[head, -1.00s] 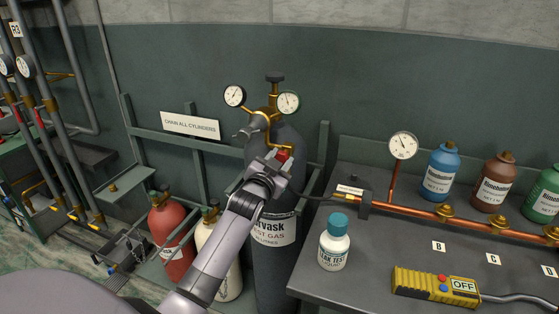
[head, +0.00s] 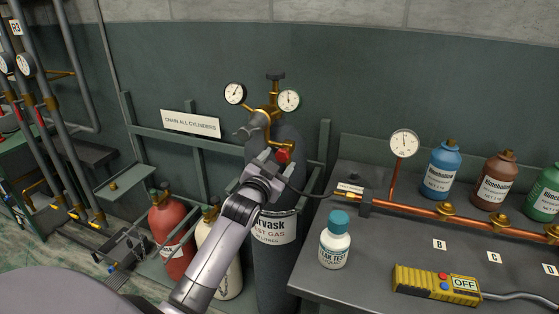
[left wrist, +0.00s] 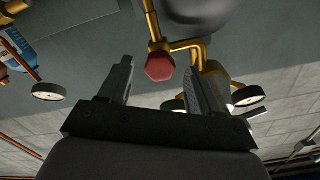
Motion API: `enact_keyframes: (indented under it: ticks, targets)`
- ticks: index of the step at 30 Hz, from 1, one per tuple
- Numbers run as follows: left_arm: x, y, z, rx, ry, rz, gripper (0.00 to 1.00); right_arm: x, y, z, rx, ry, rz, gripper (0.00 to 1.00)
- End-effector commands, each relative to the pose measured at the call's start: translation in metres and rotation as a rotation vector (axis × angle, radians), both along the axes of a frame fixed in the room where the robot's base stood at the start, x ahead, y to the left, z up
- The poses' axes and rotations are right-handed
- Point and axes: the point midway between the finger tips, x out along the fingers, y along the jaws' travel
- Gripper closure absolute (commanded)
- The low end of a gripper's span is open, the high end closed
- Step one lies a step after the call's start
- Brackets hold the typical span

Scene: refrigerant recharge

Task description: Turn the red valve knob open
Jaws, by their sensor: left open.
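The red valve knob (head: 283,156) sits on brass pipework at the front of the dark grey gas cylinder (head: 277,265). In the left wrist view the red knob (left wrist: 160,66) shows between and beyond the two fingertips, clear of both. My left gripper (head: 270,160) is just left of and below the knob in the head view. Its fingers stand apart and hold nothing in the left wrist view (left wrist: 160,75). The brass regulator (head: 272,115) with two round gauges sits above the knob. My right gripper is not in view.
A dark bench (head: 390,250) on the right holds a copper pipe (head: 405,208), a white bottle with teal cap (head: 335,243) and a yellow meter (head: 437,285). A black hose runs from the cylinder to the bench. Red (head: 170,235) and cream (head: 222,255) cylinders stand left.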

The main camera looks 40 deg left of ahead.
Motion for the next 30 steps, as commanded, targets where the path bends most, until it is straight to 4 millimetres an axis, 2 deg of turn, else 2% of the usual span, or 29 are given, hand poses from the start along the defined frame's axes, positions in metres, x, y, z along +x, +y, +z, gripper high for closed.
enact_keyframes:
  ticks: [6, 12, 30]
  targets:
    - [-0.028, -0.007, -0.002, -0.001, 0.002, 0.0, 0.37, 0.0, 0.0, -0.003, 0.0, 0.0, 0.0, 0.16]
    - [-0.044, -0.011, -0.001, -0.001, 0.001, 0.0, 0.37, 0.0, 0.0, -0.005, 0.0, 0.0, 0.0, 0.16]
    - [-0.048, -0.012, 0.0, -0.001, 0.001, 0.0, 0.37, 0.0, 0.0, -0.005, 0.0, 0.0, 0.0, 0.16]
